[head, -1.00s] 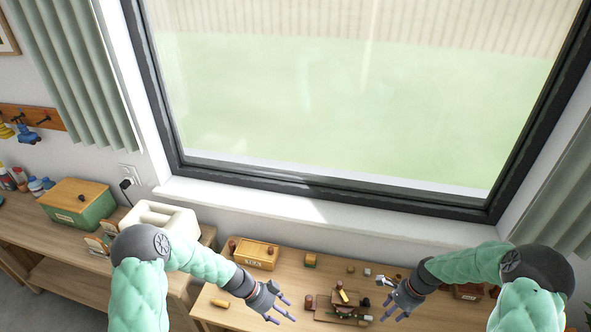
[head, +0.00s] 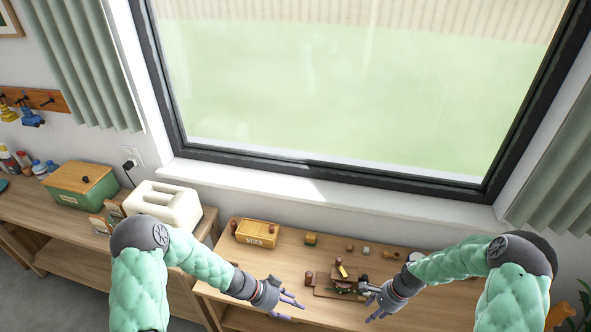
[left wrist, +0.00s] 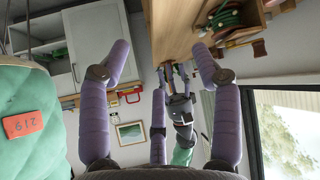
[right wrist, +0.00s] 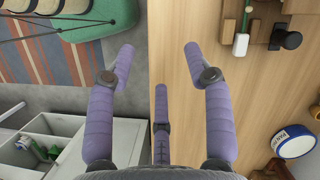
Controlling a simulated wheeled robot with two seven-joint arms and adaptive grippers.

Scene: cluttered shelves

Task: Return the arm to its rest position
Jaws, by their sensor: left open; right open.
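My left gripper (head: 287,302) is over the front left part of the wooden table in the head view. Its purple fingers are spread, with nothing between them in the left wrist view (left wrist: 160,62). My right gripper (head: 371,303) is over the table's front, beside the small wooden board with items on it. Its fingers are also apart and empty in the right wrist view (right wrist: 155,60), above the table edge. Both arms reach in bent from the lower corners of the head view.
On the table (head: 290,270) stand a wooden box (head: 257,234), a small block (head: 311,239) and a board with small items (head: 338,282). A cream toaster-like thing (head: 165,204) and a green box (head: 80,185) stand on the left bench. A window is behind.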

